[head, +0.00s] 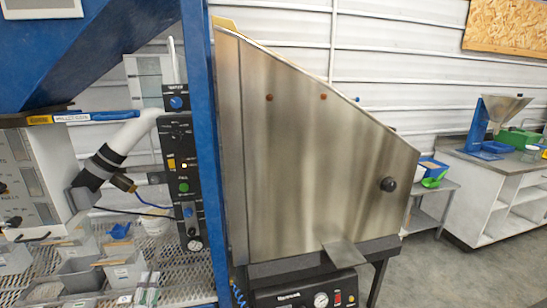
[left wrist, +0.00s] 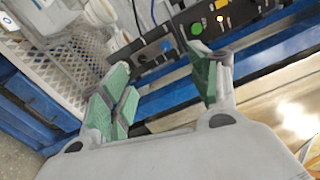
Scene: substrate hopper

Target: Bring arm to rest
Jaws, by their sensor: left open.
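My left gripper (left wrist: 165,80) shows in the left wrist view, with green pads on its fingers. The fingers stand wide apart and nothing is between them. Beyond them are a black control panel (left wrist: 187,36) with a green button and a lit yellow one, and blue frame beams (left wrist: 265,58). I cannot make out the left gripper in the head view. My right gripper is in neither view. The same black control panel (head: 182,172) stands on the blue post (head: 202,130) in the head view.
A large steel hopper (head: 310,150) stands right of the post. A perforated shelf (head: 185,287) at lower left carries several grey bins (head: 80,280). A small cart (head: 428,208) and a workbench (head: 490,190) stand at right. Open floor (head: 450,275) lies at lower right.

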